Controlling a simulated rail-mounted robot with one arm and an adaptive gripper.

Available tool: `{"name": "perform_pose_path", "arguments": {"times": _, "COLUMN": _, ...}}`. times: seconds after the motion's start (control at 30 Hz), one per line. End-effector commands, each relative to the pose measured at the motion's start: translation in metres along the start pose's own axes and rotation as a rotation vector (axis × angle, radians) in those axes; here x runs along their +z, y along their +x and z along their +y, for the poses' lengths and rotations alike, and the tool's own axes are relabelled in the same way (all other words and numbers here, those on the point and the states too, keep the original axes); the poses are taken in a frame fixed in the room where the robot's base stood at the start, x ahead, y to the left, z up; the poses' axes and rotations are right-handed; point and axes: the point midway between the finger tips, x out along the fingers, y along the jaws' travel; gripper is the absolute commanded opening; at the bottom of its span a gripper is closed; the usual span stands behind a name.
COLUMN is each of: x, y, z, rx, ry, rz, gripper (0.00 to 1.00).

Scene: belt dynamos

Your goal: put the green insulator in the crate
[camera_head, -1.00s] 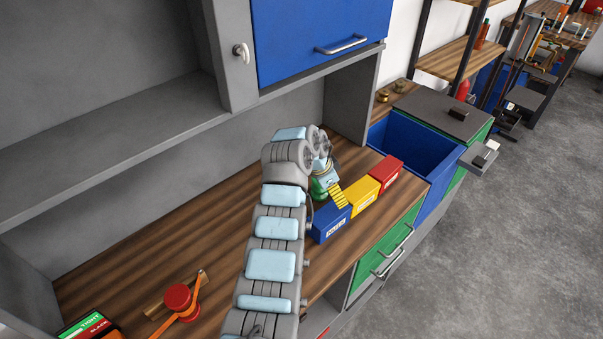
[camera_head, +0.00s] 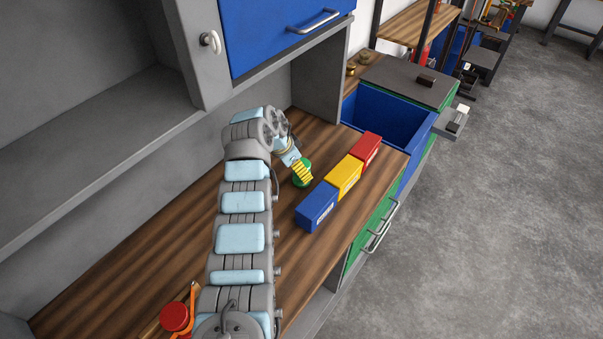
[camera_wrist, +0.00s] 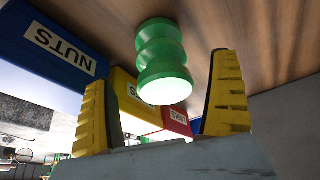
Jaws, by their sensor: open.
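The green insulator (camera_head: 306,166) stands on the wooden worktop, left of the row of small bins and partly hidden by my gripper (camera_head: 302,173). In the wrist view the ribbed green insulator (camera_wrist: 163,55) has its bright end toward the camera and its far end at the wood. My gripper (camera_wrist: 163,78) is open there, with one yellow finger on each side of the insulator and visible gaps between. A blue open-topped container (camera_head: 395,115) is at the far right end of the worktop; it may be the crate. Its inside looks empty, though its bottom is hidden.
Blue (camera_head: 317,207), yellow (camera_head: 345,178) and red (camera_head: 365,150) bins form a row close right of my gripper; the blue one reads NUTS in the wrist view. A red round object (camera_head: 174,317) lies at the near left. A blue cabinet (camera_head: 280,30) hangs above.

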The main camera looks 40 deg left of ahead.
Motion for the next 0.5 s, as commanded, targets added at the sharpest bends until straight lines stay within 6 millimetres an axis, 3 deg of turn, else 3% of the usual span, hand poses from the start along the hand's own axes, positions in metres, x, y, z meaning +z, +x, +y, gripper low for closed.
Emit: {"name": "perform_pose_path", "arguments": {"times": 0.5, "x": -0.003, "y": 0.033, "z": -0.001, "rx": 0.002, "ry": 0.000, "rz": 0.000, "gripper": 0.92}}
